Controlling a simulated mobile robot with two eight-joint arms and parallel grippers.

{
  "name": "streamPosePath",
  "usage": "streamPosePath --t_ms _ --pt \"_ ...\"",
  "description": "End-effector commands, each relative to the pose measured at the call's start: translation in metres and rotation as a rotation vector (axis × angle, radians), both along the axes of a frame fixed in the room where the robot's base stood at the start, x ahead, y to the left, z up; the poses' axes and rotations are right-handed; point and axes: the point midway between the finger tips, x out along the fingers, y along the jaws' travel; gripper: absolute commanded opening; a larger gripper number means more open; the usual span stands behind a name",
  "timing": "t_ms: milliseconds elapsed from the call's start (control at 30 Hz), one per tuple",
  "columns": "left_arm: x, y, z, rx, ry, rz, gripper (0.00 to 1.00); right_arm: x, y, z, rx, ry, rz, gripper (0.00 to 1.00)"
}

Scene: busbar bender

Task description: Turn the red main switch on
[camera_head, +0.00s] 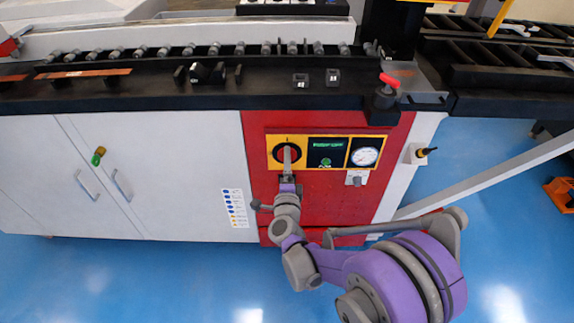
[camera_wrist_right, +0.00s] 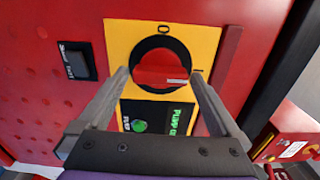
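The red main switch (camera_wrist_right: 163,68) is a round knob with a black ring on a yellow plate. In the wrist view its raised bar lies crosswise, and a white line on it points right, towards a partly hidden mark; an "O" shows above. In the head view the switch (camera_head: 279,153) is partly covered by my right gripper (camera_head: 287,156). In the wrist view my right gripper (camera_wrist_right: 160,73) is open, one finger on each side of the knob. Whether the fingertips touch it cannot be told. My left gripper is not in view.
A lit green display (camera_head: 325,145), a green button (camera_head: 326,162) and a round gauge (camera_head: 364,156) sit right of the switch on the red panel (camera_head: 330,195). A red-topped knob (camera_head: 388,82) stands on the bench edge. White cabinet doors (camera_head: 150,165) are on the left.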

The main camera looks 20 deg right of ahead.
Motion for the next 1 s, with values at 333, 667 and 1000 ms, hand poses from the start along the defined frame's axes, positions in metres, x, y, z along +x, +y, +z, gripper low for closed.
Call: streamPosePath --t_ms 333,667,1000 --pt "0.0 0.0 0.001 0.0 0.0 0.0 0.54 -0.009 0.003 0.001 -0.003 0.0 0.001 1.0" --pt "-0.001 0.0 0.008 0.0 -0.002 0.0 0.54 -0.07 0.021 0.001 -0.001 -0.001 0.003 1.0" --pt "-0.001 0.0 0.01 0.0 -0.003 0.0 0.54 -0.104 0.03 0.001 -0.002 0.0 0.0 1.0"
